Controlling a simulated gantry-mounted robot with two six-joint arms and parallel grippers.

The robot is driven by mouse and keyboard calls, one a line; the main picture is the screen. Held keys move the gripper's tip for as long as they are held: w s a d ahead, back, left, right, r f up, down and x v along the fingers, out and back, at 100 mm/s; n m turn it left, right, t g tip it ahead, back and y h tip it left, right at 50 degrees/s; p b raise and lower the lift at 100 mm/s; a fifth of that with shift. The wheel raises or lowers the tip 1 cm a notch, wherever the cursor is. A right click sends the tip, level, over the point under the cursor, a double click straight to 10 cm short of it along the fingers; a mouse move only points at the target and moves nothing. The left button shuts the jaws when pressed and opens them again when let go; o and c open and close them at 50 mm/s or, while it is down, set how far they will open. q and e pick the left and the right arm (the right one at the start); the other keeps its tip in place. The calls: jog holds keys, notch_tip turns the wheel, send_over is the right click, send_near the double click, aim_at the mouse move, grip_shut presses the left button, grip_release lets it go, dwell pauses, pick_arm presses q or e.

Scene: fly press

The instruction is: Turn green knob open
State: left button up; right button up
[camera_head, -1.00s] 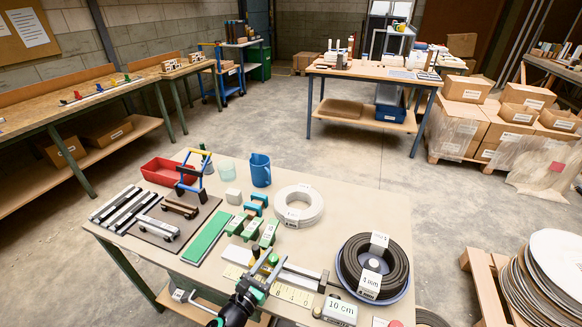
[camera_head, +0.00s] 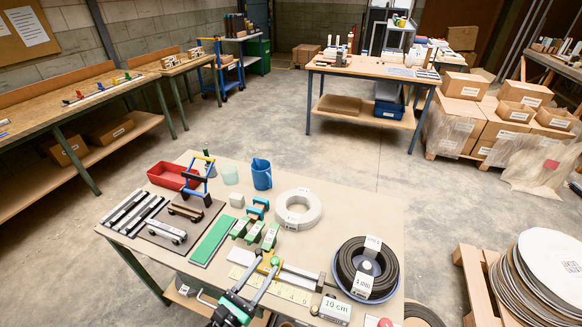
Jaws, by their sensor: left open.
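A row of small coloured knobs on a light rail (camera_head: 97,90) stands on the wooden bench at the left. Red, blue and yellow show among them. A small green knob (camera_head: 113,80) seems to be towards the far end, too small to tell its position. My left gripper (camera_head: 265,268) is at the bottom middle, open and empty, its fingers over the front edge of the near table. It is far from the knobs. My right gripper is not in view.
The near table (camera_head: 380,210) holds a red tray (camera_head: 172,175), a blue jug (camera_head: 261,174), a white coil (camera_head: 297,210) and a black cable coil (camera_head: 366,268). Open floor (camera_head: 240,125) lies between the tables. Boxes and stacked discs (camera_head: 550,262) stand at the right.

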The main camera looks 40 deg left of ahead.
pick_arm(q)
jog(key=w+d+r+m+t+h+p, duration=0.1)
jog(key=r+p, duration=0.4)
jog(key=r, duration=1)
jog(key=w+d+r+m+t+h+p, duration=0.2)
jog(key=r+p, duration=0.4)
jog(key=r, duration=0.9)
jog(key=w+d+m+t, duration=0.1)
jog(key=w+d+m, duration=0.1)
jog(key=shift+d+m+h, duration=0.15)
jog(key=shift+m+h, duration=0.15)
